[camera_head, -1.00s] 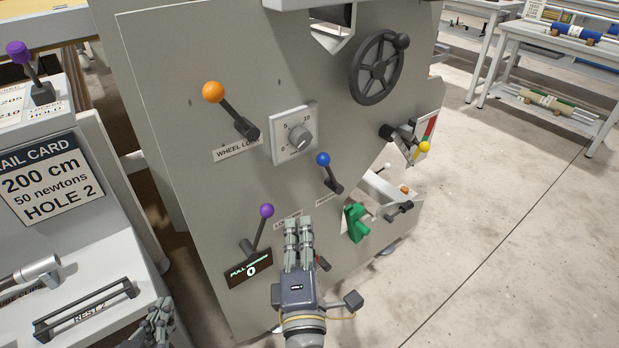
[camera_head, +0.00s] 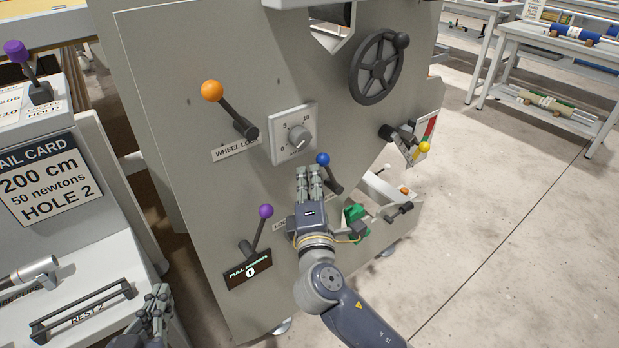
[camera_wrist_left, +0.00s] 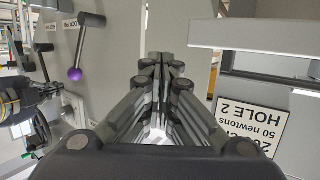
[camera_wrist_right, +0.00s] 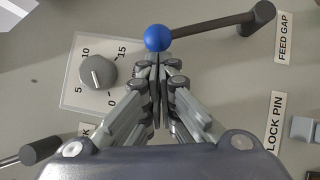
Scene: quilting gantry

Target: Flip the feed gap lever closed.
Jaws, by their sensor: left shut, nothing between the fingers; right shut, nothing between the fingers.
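The feed gap lever (camera_head: 330,176) is a dark arm with a blue ball knob on the grey machine panel; the knob points up and left from its pivot. My left gripper (camera_head: 158,293) is shut and empty at the lower left, away from the panel.
Around the lever are a dial (camera_head: 297,139), the orange-knobbed wheel lock lever (camera_head: 232,112), the purple-knobbed lock pin lever (camera_head: 261,228), a green handle (camera_head: 353,213) and a handwheel (camera_head: 378,68). A rail card (camera_head: 42,181) stands at left. Open floor lies to the right.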

